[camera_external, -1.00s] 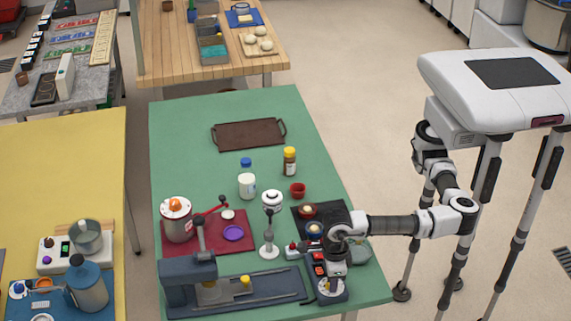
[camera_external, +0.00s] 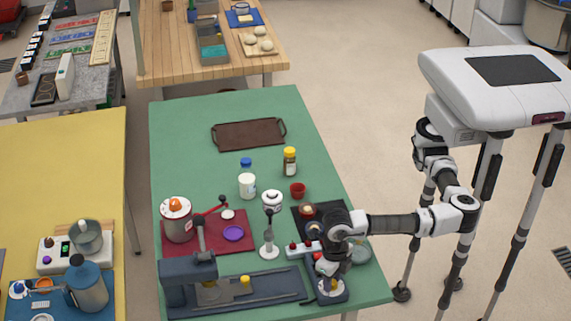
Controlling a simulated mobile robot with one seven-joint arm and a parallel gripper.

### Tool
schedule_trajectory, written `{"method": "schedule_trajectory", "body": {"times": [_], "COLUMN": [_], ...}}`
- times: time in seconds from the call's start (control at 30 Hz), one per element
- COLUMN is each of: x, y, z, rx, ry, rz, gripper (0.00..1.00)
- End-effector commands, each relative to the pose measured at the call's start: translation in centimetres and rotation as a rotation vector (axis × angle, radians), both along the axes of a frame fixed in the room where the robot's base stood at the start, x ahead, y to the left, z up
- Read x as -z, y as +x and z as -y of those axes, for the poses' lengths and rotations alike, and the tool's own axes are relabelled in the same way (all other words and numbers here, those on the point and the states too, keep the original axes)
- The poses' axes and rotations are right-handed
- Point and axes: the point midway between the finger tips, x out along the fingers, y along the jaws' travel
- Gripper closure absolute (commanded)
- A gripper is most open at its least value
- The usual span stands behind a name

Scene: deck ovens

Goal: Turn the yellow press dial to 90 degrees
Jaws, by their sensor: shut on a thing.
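My gripper (camera_external: 331,283) points down at the front right of the green table. It is shut on a small yellow dial (camera_external: 334,285) on top of a round dark blue and white unit (camera_external: 331,296). The fingers and wrist hide most of the dial, so its angle cannot be read. A dark blue-grey press (camera_external: 188,278) stands to the left on the same table, with a separate yellow knob (camera_external: 245,281) on its long base.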

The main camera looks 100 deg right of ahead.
Motion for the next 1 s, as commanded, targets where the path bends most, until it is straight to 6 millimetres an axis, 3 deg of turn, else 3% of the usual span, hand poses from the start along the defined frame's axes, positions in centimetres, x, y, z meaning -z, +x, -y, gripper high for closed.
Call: {"method": "schedule_trajectory", "body": {"times": [0.57, 0.6, 0.73, 1.0], "x": [-0.18, -0.18, -0.13, -0.09], "y": [0.16, 0.16, 0.12, 0.05], "z": [0.03, 0.03, 0.03, 0.02], "rx": [0.031, 0.031, 0.031, 0.03], "ry": [0.001, 0.001, 0.0, 0.001], "rz": [0.007, 0.007, 0.005, 0.002], "gripper": [0.92, 0.65, 0.48, 0.48]}}
